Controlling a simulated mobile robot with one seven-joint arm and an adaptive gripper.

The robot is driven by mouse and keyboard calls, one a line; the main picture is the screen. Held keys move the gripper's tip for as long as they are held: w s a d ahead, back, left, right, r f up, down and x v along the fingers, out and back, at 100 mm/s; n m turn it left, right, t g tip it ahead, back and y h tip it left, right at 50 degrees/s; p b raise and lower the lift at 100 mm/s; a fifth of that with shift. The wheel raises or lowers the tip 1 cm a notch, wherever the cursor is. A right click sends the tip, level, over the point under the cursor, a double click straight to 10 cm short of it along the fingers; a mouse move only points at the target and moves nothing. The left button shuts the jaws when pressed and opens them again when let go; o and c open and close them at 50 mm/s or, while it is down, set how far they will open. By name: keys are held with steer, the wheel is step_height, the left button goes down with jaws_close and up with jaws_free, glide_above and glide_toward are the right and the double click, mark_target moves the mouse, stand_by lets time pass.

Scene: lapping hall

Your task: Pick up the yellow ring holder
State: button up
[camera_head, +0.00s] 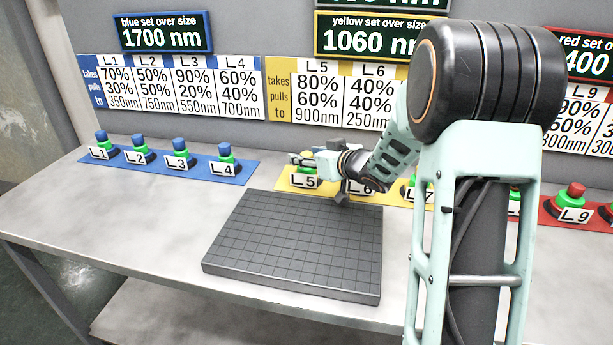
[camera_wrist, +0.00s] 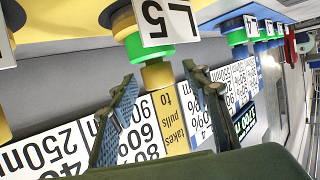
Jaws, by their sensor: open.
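The yellow-topped holder labelled L5 (camera_wrist: 157,74) shows upside down in the wrist view, with a green ring below its yellow knob and a white label. In the camera_head view, L5 (camera_head: 305,182) stands on the yellow mat (camera_head: 284,186), partly hidden by my gripper. My gripper (camera_head: 303,160) is over it there, and in the wrist view my open fingers (camera_wrist: 160,76) lie either side of the yellow knob. No contact is visible. L6 (camera_head: 361,189) is mostly hidden behind my wrist, and L7 (camera_head: 425,194) is partly behind my arm.
A dark gridded plate (camera_head: 295,245) lies in front of the yellow mat. Blue-topped holders L1 to L4 stand on a blue mat (camera_head: 199,171) at left; a red mat (camera_head: 552,213) is at right. Signs line the back wall. The left table front (camera_head: 130,235) is clear.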

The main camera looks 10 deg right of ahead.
steer(key=shift+w+a, duration=0.1)
steer(key=shift+w, duration=0.2)
steer(key=shift+c, duration=0.6)
jaws_close()
